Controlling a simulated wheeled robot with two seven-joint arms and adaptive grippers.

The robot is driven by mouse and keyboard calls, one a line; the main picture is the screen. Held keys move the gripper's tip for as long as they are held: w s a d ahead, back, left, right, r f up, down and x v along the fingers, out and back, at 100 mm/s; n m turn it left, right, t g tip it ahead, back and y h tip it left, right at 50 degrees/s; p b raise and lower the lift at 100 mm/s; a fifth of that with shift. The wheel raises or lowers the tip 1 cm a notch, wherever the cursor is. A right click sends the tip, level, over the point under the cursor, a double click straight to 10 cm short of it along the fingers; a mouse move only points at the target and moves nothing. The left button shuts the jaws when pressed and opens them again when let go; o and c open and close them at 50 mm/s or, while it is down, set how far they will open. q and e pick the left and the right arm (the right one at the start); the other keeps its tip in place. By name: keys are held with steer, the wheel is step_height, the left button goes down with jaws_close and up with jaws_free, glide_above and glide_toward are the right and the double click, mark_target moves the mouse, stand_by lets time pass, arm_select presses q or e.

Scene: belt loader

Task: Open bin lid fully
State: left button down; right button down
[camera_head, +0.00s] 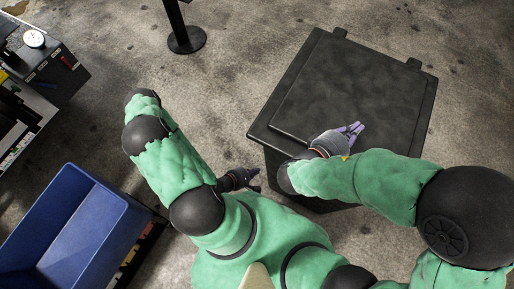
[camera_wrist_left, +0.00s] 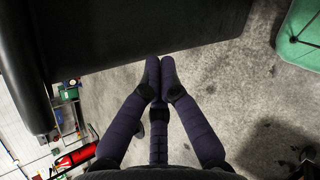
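A black bin (camera_head: 262,136) stands right of centre in the head view, its flat black lid (camera_head: 350,85) lying closed across the top. Two tabs, perhaps hinges, show at the lid's far edge. My right gripper (camera_head: 354,131) is over the near part of the lid; whether it touches is unclear, and its finger gap is too small to judge. My left gripper (camera_head: 252,178) is low beside the bin's near left corner. In the left wrist view its fingertips (camera_wrist_left: 160,65) meet with nothing between them, close to a dark surface, probably the bin's side (camera_wrist_left: 130,30).
A blue open crate (camera_head: 115,215) stands at lower left. A workbench with a round dial (camera_head: 34,38) is at upper left. A black post base (camera_head: 187,40) stands on the floor beyond. Concrete floor (camera_head: 230,90) between them is clear.

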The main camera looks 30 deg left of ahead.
mark_target(258, 142)
arm_select(q)
step_height(258, 142, up, 5)
steer(key=s+a+n+t+y, duration=0.25)
steer(key=n+t+y, duration=0.2)
steer(key=n, duration=0.85)
steer(key=w+r, duration=0.1)
steer(key=w, duration=0.8)
steer(key=shift+w, duration=0.4)
steer(key=shift+a+r+h, duration=0.15)
steer(key=shift+h, duration=0.1)
steer(key=shift+w+r, duration=0.1)
steer(key=shift+r, duration=2.15)
